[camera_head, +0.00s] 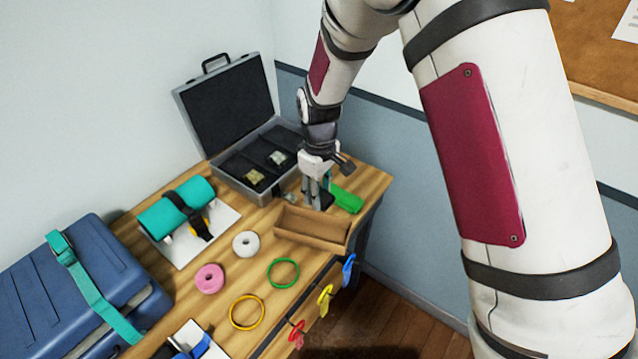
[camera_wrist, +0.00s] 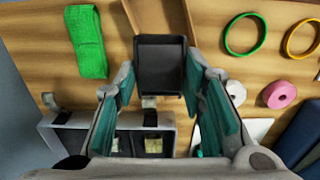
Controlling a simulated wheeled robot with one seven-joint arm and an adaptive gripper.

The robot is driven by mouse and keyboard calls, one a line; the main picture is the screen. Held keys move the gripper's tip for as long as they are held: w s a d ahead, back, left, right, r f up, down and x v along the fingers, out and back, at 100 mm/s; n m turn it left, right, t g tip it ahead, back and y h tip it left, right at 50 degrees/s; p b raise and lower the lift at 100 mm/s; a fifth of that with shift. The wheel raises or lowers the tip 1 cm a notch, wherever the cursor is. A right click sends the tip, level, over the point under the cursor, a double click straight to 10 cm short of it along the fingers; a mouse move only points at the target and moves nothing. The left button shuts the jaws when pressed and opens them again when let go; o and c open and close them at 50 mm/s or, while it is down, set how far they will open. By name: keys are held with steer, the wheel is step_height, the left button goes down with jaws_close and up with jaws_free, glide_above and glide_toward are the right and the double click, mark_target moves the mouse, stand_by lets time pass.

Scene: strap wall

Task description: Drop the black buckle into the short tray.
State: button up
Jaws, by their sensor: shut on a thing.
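My gripper (camera_head: 317,190) points down near the back of the table and is shut on the black buckle (camera_head: 320,201). In the wrist view the black buckle (camera_wrist: 160,65) fills the space between the teal-padded fingers of my gripper (camera_wrist: 160,78). The short tray (camera_head: 308,232), an open brown box, stands just in front of the buckle in the head view. In the wrist view the short tray (camera_wrist: 148,14) is partly hidden behind the buckle. The buckle is beside the tray's back edge; its exact height above the table is unclear.
An open grey case (camera_head: 236,188) stands behind my gripper. A folded green strap (camera_head: 346,200) lies right of it. White (camera_head: 245,244) and pink (camera_head: 209,278) rolls and green (camera_head: 283,273) and yellow (camera_head: 247,312) rings lie in front. Coloured clips hang along the table edge.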

steer(key=shift+f+b, duration=0.4)
steer(key=shift+f, duration=1.7)
steer(key=o, duration=1.3)
step_height(320, 180, up, 12)
steer(key=shift+r, duration=0.1)
